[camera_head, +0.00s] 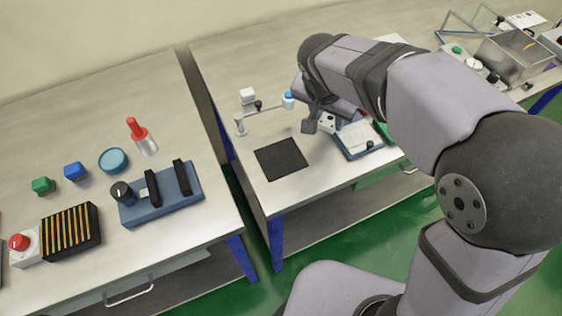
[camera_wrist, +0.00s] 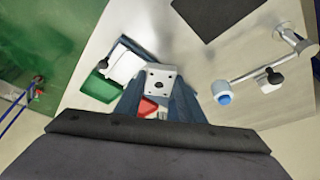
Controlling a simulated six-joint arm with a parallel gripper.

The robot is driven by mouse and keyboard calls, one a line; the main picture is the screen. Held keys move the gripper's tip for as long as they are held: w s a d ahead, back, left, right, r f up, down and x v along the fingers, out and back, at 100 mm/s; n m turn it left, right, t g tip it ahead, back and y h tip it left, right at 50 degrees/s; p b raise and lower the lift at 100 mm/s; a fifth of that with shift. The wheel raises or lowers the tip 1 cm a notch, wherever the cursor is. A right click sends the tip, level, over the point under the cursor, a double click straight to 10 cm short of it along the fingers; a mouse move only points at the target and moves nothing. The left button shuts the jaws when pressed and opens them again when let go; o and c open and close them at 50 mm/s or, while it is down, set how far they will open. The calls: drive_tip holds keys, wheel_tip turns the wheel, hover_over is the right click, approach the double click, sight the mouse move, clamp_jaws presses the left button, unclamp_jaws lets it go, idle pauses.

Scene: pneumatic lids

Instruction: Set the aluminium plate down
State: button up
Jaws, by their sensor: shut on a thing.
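My gripper (camera_wrist: 158,98) is shut on the aluminium plate (camera_wrist: 162,74), a small pale square with dark holes, held between its fingertips in the wrist view. In the head view the plate (camera_head: 327,122) shows below my wrist, partly hidden by the arm. It is beside the blue fixture (camera_head: 366,154) with a white top. The gap between the plate and the surface beneath cannot be told. A black square mat (camera_head: 281,159) lies flat and bare on the right-hand table, left of the plate; it shows at the top of the wrist view (camera_wrist: 205,14).
A stand (camera_head: 240,124) with a horizontal arm and a blue-tipped head (camera_head: 289,99) rises behind the mat. A green item (camera_wrist: 101,87) is close by. A gap separates the left table, with its blue fixture (camera_head: 190,202). Bare tabletop surrounds the mat.

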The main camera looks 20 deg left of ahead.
drive_tip(key=s+a+r+m+h+b, duration=0.1)
drive_tip(key=s+a+m+b, duration=0.25)
drive_tip(key=a, duration=0.25)
wheel_tip(320, 180, up, 3)
drive_tip(key=m+g+h+b, duration=0.1)
drive_tip(key=m+b, duration=0.3)
hover_over(280, 158)
drive_tip(key=s+a, duration=0.1)
drive_tip(key=shift+n, duration=0.25)
drive_tip(key=shift+s+f, duration=0.1)
drive_tip(key=shift+f, duration=4.95)
drive_tip(key=shift+f, duration=0.1)
drive_tip(key=o, duration=1.2)
drive_tip(key=v, duration=1.2)
drive_tip(key=shift+a+p, duration=0.2)
drive_tip(key=shift+p, duration=0.15)
drive_tip(key=shift+w, duration=0.25)
